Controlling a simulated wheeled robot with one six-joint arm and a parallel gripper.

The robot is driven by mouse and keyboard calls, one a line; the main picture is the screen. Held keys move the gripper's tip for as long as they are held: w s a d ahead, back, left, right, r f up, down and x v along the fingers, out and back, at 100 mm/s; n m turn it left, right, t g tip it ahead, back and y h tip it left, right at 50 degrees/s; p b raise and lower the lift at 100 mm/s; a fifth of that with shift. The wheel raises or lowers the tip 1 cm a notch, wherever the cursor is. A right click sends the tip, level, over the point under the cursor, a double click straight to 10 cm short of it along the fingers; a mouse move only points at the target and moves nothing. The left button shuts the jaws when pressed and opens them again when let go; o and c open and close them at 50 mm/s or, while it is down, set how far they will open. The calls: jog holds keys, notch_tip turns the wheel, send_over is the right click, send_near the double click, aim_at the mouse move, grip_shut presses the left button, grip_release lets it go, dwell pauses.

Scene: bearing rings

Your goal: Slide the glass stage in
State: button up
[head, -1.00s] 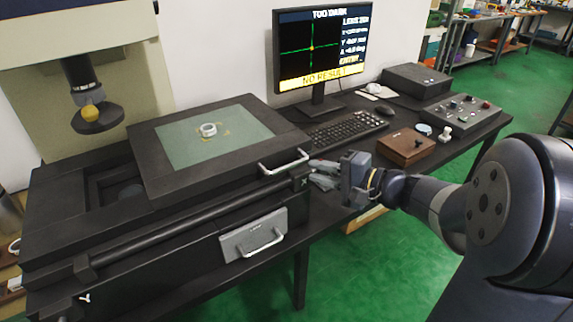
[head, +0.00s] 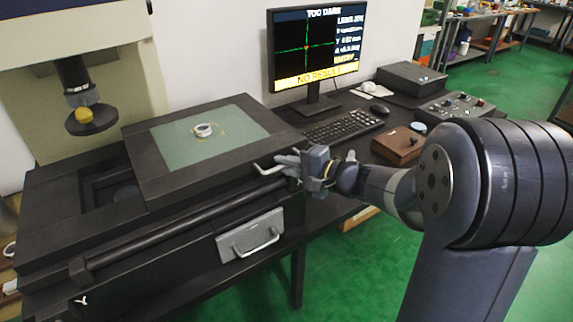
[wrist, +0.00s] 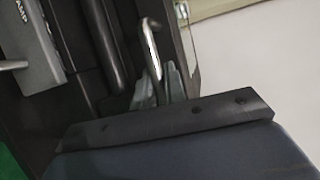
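The glass stage (head: 165,151) is a black frame around a greenish glass pane, standing out to the right of the yellow-tipped lens (head: 85,116). A pale bearing ring (head: 203,130) lies on the glass. The stage's bent metal handle (head: 265,172) is at its front right; it also shows in the wrist view (wrist: 150,40). My gripper (head: 287,164) is at the handle's right part. In the wrist view my gripper (wrist: 159,84) has one finger on each side of the handle bar, with a small gap visible. Contact with the bar is hard to tell.
Below is a grey lamp drawer (head: 250,236) with its own handle. A long dark rail (head: 180,226) runs along the front. The monitor (head: 316,48) reads "TOO DARK" and "NO RESULT". A keyboard (head: 345,126) and brown box (head: 398,146) stand to the right.

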grip_shut()
